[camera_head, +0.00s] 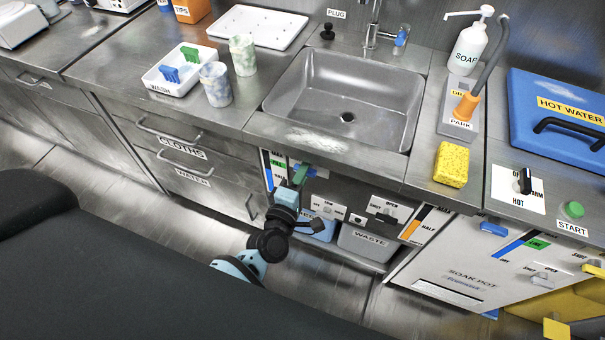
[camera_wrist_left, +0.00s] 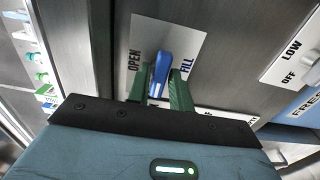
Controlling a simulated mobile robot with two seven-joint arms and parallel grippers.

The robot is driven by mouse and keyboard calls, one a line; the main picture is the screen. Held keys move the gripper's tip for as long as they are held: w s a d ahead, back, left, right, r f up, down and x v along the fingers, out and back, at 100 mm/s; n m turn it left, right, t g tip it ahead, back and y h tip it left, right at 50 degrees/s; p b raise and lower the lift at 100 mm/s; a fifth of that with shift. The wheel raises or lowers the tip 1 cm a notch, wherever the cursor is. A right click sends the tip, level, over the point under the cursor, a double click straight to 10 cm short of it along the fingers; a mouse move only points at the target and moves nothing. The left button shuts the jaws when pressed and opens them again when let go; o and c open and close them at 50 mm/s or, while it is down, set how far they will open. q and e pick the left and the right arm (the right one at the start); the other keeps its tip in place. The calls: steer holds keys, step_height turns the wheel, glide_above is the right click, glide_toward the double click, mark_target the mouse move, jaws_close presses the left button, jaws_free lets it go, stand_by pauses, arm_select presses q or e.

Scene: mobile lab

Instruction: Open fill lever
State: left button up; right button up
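The fill lever (camera_wrist_left: 161,70) is a blue handle on a white plate marked OPEN and FILL (camera_wrist_left: 188,45) in the left wrist view. The green fingers of my left gripper (camera_wrist_left: 159,88) stand one on each side of it and appear to touch it, closed around it. In the head view my left gripper (camera_head: 302,172) is at the panel below the sink, and its fingers hide the lever there. My right gripper is not seen.
The sink (camera_head: 345,95) is above the panel. A grey WASTE bin (camera_head: 366,243) and a blue bin (camera_head: 318,230) stand right of my left gripper. More small levers, including a LOW/OFF plate (camera_wrist_left: 294,55), are close by. The drawer handles (camera_head: 184,160) stick out at left.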

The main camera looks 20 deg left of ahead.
arm_select(q)
jaws_close()
steer(key=m+p, duration=0.1)
steer(key=m, duration=0.3)
steer(key=shift+o, duration=2)
jaws_free()
steer(key=s, duration=0.7)
steer(key=shift+s, duration=0.4)
steer(key=shift+a, duration=0.1)
